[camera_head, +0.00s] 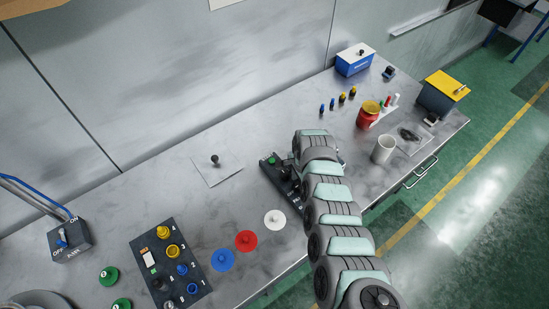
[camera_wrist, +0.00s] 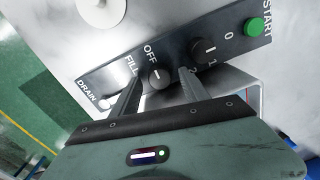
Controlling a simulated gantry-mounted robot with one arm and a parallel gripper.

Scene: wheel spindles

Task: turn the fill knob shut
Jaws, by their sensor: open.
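The fill knob (camera_wrist: 159,77) is a round black knob with a short white mark, on a dark panel beside the words FILL and OFF. My gripper (camera_wrist: 160,74) is open, with one finger on each side of this knob. I cannot tell whether the fingers touch it. In the head view my arm covers much of the control panel (camera_head: 267,166), and the knob and my gripper's fingertips are hidden there.
On the same panel, a black knob marked 0, 1, 2 (camera_wrist: 204,50) sits close to the right finger, with a green START button (camera_wrist: 254,26) beyond. The DRAIN control (camera_wrist: 106,103) is left of the left finger. A white disc (camera_head: 275,220) lies near the panel.

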